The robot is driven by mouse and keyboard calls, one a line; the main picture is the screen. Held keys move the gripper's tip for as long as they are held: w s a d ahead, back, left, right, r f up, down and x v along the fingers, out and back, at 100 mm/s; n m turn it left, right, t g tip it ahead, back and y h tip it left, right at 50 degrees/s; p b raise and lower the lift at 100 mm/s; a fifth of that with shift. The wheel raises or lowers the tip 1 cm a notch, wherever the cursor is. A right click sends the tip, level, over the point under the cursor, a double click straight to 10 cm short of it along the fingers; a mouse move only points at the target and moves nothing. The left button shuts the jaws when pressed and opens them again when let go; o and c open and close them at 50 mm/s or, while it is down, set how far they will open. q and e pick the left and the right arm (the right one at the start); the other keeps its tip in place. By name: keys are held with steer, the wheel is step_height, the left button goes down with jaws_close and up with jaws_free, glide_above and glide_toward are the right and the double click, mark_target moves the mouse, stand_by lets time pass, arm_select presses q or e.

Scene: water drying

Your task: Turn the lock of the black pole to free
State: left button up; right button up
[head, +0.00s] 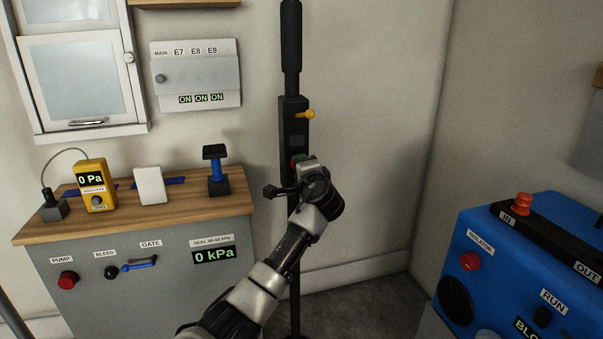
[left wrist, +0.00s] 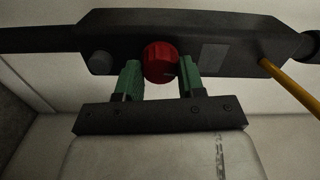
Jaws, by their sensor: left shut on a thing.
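The black pole (head: 291,45) stands upright by the wall, with a thicker black housing (head: 294,113) at mid height. In the left wrist view the housing (left wrist: 222,32) lies across the top of the picture. A round red knob (left wrist: 160,62) sits on it, and a yellow lever (head: 305,114) sticks out farther up the pole. My left gripper (left wrist: 160,80) is shut on the red knob, with a green finger on either side. In the head view my left gripper (head: 299,160) is at the lower housing and hides the knob. My right gripper is not in view.
A blue machine (head: 520,260) stands at the right. The floor (head: 370,302) between them looks clear.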

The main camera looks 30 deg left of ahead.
arm_select(q)
steer(key=shift+f+n+b, duration=0.2)
steer(key=shift+n+b, duration=0.15)
steer(key=shift+n, duration=0.55)
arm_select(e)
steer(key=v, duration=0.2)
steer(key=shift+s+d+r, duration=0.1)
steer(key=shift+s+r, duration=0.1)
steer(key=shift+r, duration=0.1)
arm_select(q)
steer(key=o, duration=0.9)
steer(key=shift+r, duration=0.15)
steer(key=shift+o, duration=0.2)
steer(key=p+v, duration=0.1)
steer(key=v, duration=1)
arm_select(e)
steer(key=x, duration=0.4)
